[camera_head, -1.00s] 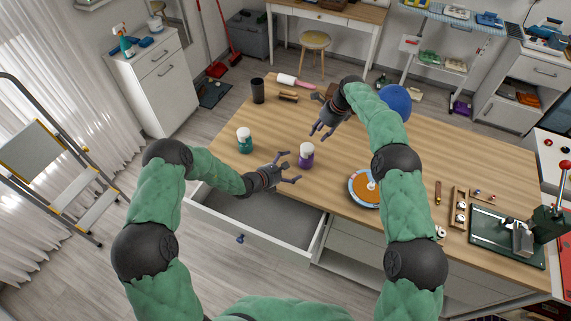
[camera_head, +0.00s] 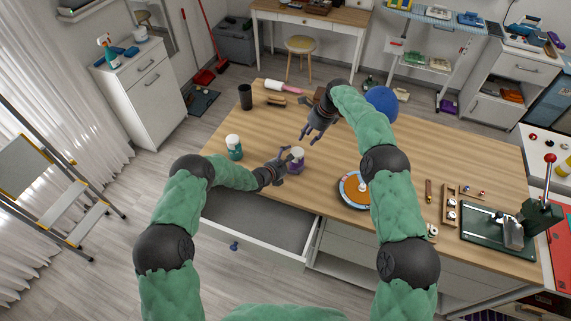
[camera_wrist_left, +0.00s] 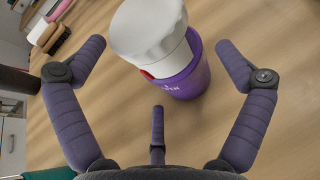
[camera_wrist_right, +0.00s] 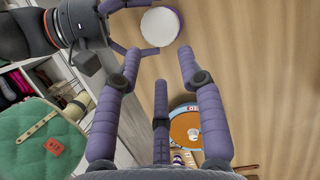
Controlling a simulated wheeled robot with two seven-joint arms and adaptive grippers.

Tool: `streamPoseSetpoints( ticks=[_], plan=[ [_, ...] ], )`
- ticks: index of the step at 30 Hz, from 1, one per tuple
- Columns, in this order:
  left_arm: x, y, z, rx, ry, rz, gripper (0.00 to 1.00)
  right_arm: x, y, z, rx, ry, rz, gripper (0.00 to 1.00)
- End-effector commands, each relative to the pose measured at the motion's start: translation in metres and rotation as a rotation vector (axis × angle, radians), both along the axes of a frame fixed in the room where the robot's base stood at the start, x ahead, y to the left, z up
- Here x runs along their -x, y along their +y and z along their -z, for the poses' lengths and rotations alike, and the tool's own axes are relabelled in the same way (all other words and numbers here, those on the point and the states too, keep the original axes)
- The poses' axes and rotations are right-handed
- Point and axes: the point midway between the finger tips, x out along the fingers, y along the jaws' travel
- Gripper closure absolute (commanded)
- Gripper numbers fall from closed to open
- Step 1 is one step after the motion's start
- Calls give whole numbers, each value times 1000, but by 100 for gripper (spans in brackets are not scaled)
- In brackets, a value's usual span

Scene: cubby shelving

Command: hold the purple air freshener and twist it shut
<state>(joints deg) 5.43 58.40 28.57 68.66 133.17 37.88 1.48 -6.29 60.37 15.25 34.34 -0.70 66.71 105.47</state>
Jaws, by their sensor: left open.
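The purple air freshener (camera_head: 297,165) stands upright on the wooden table, with a white top. In the left wrist view its white lid (camera_wrist_left: 150,30) sits above the purple body (camera_wrist_left: 183,80); a small red patch shows under the lid. My left gripper (camera_head: 288,157) is open, with its fingers spread on both sides of the freshener; the fingers (camera_wrist_left: 161,48) look clear of it. My right gripper (camera_head: 306,135) is open and empty, above and behind the freshener. In the right wrist view the white lid (camera_wrist_right: 160,26) lies just beyond its fingertips (camera_wrist_right: 158,58).
A teal air freshener (camera_head: 234,147) stands left of the purple one. A dark cup (camera_head: 245,97), a brush (camera_head: 276,99) and a round orange-topped disc (camera_head: 350,188) are on the table. An open drawer (camera_head: 262,222) juts out in front. A blue ball (camera_head: 382,100) is behind my right arm.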

Motion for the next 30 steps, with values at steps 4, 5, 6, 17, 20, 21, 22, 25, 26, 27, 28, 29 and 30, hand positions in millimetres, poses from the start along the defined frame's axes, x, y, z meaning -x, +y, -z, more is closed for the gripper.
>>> streamPoseSetpoints(
  ticks=[4, 5, 6, 17, 20, 21, 22, 25, 26, 27, 28, 29, 30],
  plan=[
    [-7, -5, 3, 0, 0, 1, 0, 0, 0, 0, 0, 0, 0, 61],
    [-7, -6, 3, 1, -1, 0, 0, 0, 0, 0, 0, 0, 0, 61],
    [-8, -6, 4, 1, -1, 0, 0, 0, 0, 0, 0, 0, 0, 61],
    [-8, -7, 4, 0, 0, 0, 20, 0, 0, 0, 0, 0, 0, 61],
    [-8, -7, 4, 0, 0, 0, 48, 0, 0, 0, 0, 0, 0, 61],
    [-8, -7, 4, 0, 0, 0, 59, 0, 0, 0, 0, 0, 0, 61],
    [-8, -7, 4, 0, 0, 0, 59, 0, 0, 0, 0, 0, 0, 61],
    [-8, -7, 4, 0, 0, 0, 59, 0, 0, 0, 0, -1, -2, 44],
    [-8, -7, 4, 0, 0, 0, 59, 0, 0, 0, 0, -2, -5, 35],
    [-8, -6, 4, 0, 0, 0, 59, 0, 0, 0, 1, -5, -13, 24],
    [-8, -6, 4, 0, 0, 0, 59, 0, 0, 0, 2, -10, -24, 22],
    [-8, -6, 4, 0, 0, 0, 59, 0, 0, -1, 2, -16, -40, 22],
    [-8, -6, 4, 0, 0, 0, 59, 0, 0, -1, 4, -26, -67, 22]
  ],
)
